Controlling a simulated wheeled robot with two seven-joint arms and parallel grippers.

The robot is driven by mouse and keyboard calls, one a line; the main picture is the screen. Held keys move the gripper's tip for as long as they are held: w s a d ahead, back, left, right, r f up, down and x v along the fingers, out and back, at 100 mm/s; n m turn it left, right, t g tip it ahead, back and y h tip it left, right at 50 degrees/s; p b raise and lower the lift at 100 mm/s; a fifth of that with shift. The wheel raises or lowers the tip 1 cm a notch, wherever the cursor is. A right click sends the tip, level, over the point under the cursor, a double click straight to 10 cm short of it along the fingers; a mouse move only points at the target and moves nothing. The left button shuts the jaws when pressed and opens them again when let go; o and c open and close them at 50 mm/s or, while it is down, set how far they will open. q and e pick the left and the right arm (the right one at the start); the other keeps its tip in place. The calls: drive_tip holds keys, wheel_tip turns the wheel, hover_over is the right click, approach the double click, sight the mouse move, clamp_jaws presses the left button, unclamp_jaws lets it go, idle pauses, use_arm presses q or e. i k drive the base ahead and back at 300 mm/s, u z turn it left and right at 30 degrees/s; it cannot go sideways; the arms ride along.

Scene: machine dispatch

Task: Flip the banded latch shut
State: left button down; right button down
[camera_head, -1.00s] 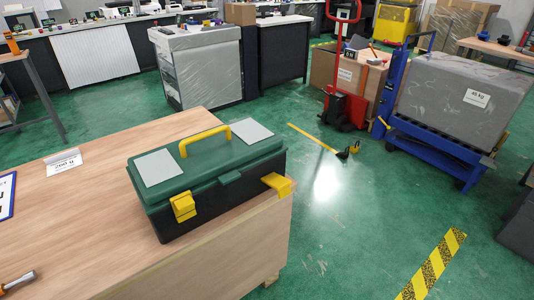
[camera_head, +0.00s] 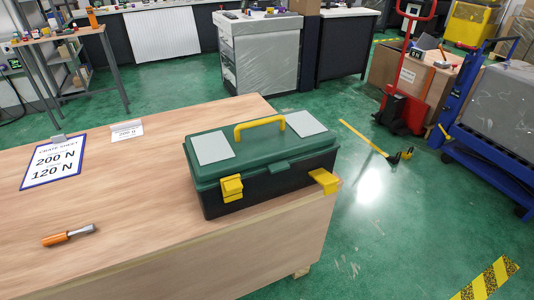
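A toolbox (camera_head: 262,184) with a dark body and a green lid stands on the wooden table, near its right end. Its lid is down and its yellow handle (camera_head: 259,127) stands up. A yellow left latch (camera_head: 231,188) lies close against the front face. A yellow right latch (camera_head: 325,181) sticks outward from the front near the right corner. Which latch bears a band is too small to tell for sure. Neither of my grippers is in view.
The wooden table (camera_head: 140,185) holds an orange-handled tool (camera_head: 69,235), a blue-framed crate sheet (camera_head: 54,162) reading 200 N and 120 N, and a small white card (camera_head: 127,131). Clear tabletop lies left of the toolbox.

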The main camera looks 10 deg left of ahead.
sight(329, 182)
drive_tip(key=k, duration=0.65)
drive_tip(key=u, duration=0.6)
drive_tip(key=i, duration=1.05)
drive_tip(key=z, duration=0.6)
